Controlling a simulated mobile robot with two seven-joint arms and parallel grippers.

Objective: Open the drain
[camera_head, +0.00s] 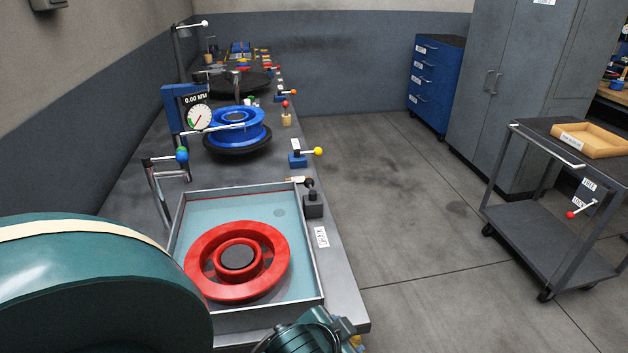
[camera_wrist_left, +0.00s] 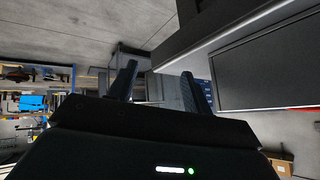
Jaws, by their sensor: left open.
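A grey-rimmed tank (camera_head: 312,250) with a pale teal inside stands at the near end of the bench. A red wheel rim (camera_head: 205,270) lies flat in it. A white label (camera_head: 321,237), which seems to read DRAIN, is beside the tank's right wall. Just behind it is a dark valve block (camera_head: 313,205) with a short lever (camera_head: 297,180) pointing left. A faint dark round spot (camera_head: 279,212) shows on the tank floor. In the left wrist view my left gripper (camera_wrist_left: 157,88) is open, with nothing between its fingers. My right gripper is not in view.
A blue wheel (camera_head: 238,128) and dial gauge (camera_head: 199,118) stand farther along the bench. A yellow-knobbed lever (camera_head: 317,151) juts over the right edge. A trolley (camera_head: 555,245) stands at right. The floor between bench and trolley is clear.

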